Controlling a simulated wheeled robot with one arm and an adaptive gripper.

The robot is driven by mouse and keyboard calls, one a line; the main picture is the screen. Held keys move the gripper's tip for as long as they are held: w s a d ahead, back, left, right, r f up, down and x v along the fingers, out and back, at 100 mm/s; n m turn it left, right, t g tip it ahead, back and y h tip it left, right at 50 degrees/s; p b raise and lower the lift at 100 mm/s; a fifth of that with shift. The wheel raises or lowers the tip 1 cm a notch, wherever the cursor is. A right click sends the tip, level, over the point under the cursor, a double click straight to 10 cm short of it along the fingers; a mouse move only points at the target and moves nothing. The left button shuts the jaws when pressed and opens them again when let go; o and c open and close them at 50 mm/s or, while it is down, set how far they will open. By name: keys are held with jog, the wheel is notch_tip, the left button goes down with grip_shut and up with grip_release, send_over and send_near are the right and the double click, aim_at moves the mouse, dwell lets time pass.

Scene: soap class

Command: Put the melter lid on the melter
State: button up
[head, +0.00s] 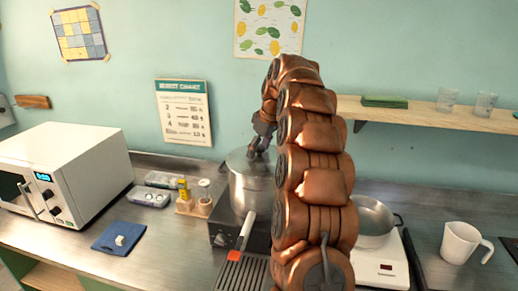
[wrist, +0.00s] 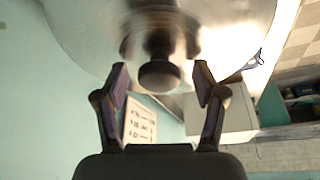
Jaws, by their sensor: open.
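The melter (head: 250,190) is a silvery metal pot on a dark base with a knob, on the counter left of my arm. The melter lid (head: 240,160) is a shiny metal disc lying over the pot's top. Whether its rim is fully seated is too small to tell. My gripper (head: 262,142) is just above the lid. In the wrist view the lid (wrist: 85,30) fills the top, and its dark knob (wrist: 160,76) sits between the two spread fingers of my gripper (wrist: 162,74), with gaps on both sides. My arm hides the melter's right side.
A white microwave (head: 70,170) stands at left, with a blue cloth (head: 112,238) before it. Small bottles in a wooden holder (head: 193,203) stand close left of the melter. At right are a metal pan (head: 373,220) on a white scale (head: 385,268) and a white jug (head: 460,243).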

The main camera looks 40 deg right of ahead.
jog(key=shift+r, duration=0.15)
jog(key=v, duration=0.7)
jog(key=shift+s+r, duration=0.1)
jog(key=s+a+f+g, duration=0.1)
jog(key=s+a+f, duration=0.1)
jog(key=s+a, duration=0.45)
jog(key=s+a+f+m+g, duration=0.1)
jog(key=s+a, duration=0.2)
jog(key=a, duration=0.6)
jog(key=s+a+f+g, duration=0.15)
jog(key=s+a, duration=0.25)
jog(key=a, duration=0.4)
jog(key=s+a+f+m, duration=0.1)
jog(key=s+f, duration=0.3)
jog(key=s, duration=0.5)
jog(key=s+a+f+m+g, duration=0.1)
jog(key=s+a+f, duration=0.2)
jog(key=s, duration=0.5)
jog(key=s+a+f+m+g+h, duration=0.1)
jog(key=s+a+f, duration=0.1)
jog(key=s+f, duration=0.4)
jog(key=s, duration=0.3)
jog(key=shift+s+a, duration=0.25)
jog(key=shift+s, duration=0.05)
